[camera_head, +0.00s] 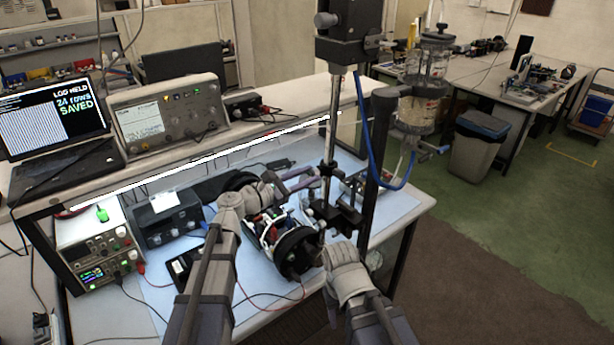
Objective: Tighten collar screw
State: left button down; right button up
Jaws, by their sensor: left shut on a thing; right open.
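A cylinder with a thick black round end (297,252) lies on the blue mat, with white, red and green parts showing along its body. A slim vertical post with a dark clamp or collar (328,212) stands just behind it. The collar screw is too small to make out. My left gripper (288,183) is above and behind the cylinder, left of the post, shut on a slim purple-grey thing (303,183) that I cannot identify. My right gripper (338,258) is lower, right of the black end and in front of the post. It is open, with its fingertips hard to see.
A thick black upright (375,150) and a blue hose (372,160) stand right of the post. A clear canister (424,85) hangs at upper right. A black box (168,218), a power supply (95,258) and loose leads crowd the left. The blue mat (398,207) has free room at right.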

pick_arm(q)
jog(key=m, duration=0.7)
jog(key=shift+m+g+p, duration=0.4)
jog(key=m, duration=0.3)
jog(key=shift+m+p, duration=0.35)
jog(key=shift+m, duration=0.05)
jog(key=m, duration=0.4)
jog(key=shift+m+g+p, duration=0.3)
jog(key=shift+g+p, duration=0.05)
jog(key=shift+g, duration=0.05)
jog(key=m, duration=0.3)
jog(key=shift+m+y+p, duration=0.3)
jog(key=m, duration=0.3)
jog(key=m+y+p, duration=0.1)
jog(key=m, duration=0.2)
jog(key=shift+m, duration=1.8)
